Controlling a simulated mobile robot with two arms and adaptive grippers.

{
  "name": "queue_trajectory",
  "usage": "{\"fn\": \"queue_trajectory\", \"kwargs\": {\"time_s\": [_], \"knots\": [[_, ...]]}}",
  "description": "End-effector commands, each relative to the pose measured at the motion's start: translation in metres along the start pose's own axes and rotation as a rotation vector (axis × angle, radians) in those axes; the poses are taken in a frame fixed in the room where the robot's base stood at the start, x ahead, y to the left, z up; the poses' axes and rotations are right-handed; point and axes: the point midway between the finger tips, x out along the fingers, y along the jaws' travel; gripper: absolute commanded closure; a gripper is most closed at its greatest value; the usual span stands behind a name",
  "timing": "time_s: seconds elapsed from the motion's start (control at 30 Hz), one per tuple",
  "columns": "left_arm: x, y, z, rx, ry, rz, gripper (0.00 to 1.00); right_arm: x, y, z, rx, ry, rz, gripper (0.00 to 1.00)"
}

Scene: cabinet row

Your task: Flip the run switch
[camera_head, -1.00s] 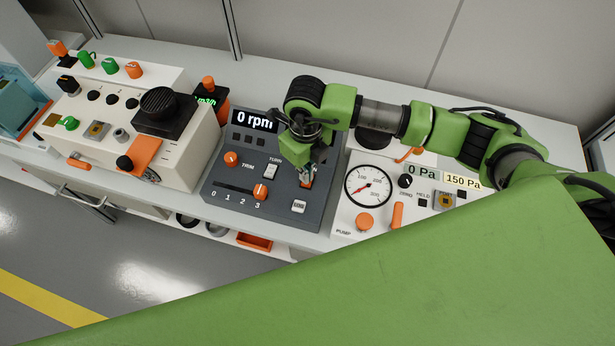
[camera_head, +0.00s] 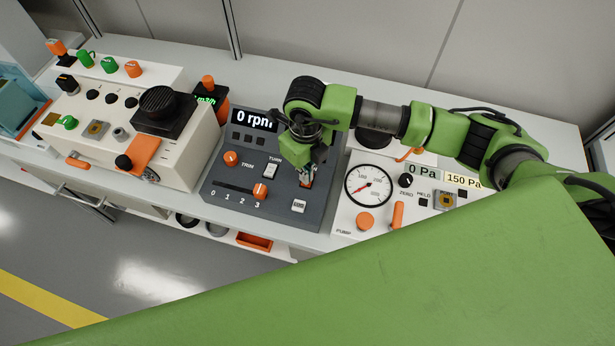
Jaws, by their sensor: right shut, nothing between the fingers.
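A dark grey control panel (camera_head: 222,193) stands in the middle of the bench, with a display (camera_head: 254,120) reading 0 rpm. My right gripper (camera_head: 304,180) is shut and empty, pointing down at the panel's right part. Its fingertips are at a small orange-edged control (camera_head: 308,184), mostly hidden behind them; I cannot tell whether they touch it. No label reading RUN shows. My left gripper is not in view.
The panel also has an orange TRIM knob (camera_head: 231,158), an orange slider (camera_head: 260,191) at 3 and a white LOG button (camera_head: 299,205). A white gauge panel (camera_head: 345,222) is close on the right, a cream machine (camera_head: 190,150) on the left. My green arm covers the lower right.

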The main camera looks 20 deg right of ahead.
Motion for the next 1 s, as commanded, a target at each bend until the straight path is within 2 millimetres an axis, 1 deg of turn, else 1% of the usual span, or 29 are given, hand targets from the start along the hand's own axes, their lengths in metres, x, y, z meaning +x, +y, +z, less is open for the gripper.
{"fn": "queue_trajectory", "kwargs": {"time_s": [1.0], "knots": [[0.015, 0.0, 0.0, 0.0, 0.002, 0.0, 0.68, 0.016, 0.0, 0.0, 0.0, 0.0, 0.0, 1.0]]}}
